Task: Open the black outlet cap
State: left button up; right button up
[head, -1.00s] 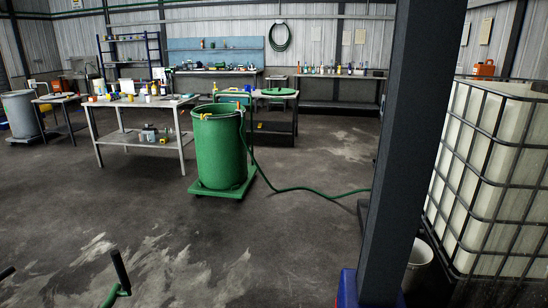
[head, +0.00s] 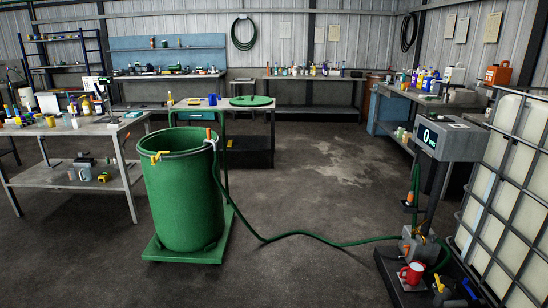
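I cannot make out the black outlet cap in the head view. A grey box with a lit display (head: 449,138) stands on a dark column at the right. Neither of my grippers is in view.
An open green drum (head: 185,205) stands on a green wheeled platform (head: 182,255) at centre left. A green hose (head: 320,240) runs from it across the floor to the base. Cluttered tables (head: 100,125) stand left and behind. The floor (head: 300,280) front centre is clear.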

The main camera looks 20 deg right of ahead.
aim_at(448, 282)
jog(key=i+l+z, duration=0.1)
jog(key=i+z, duration=0.15)
jog(key=i, duration=0.25)
jog(key=i+z, duration=0.3)
jog(key=i, duration=0.25)
jog(key=i+j+z, duration=0.1)
jog(key=i+z, duration=0.15)
jog(key=i, duration=0.25)
jog(key=i+j+z, duration=0.3)
jog(key=i, duration=0.2)
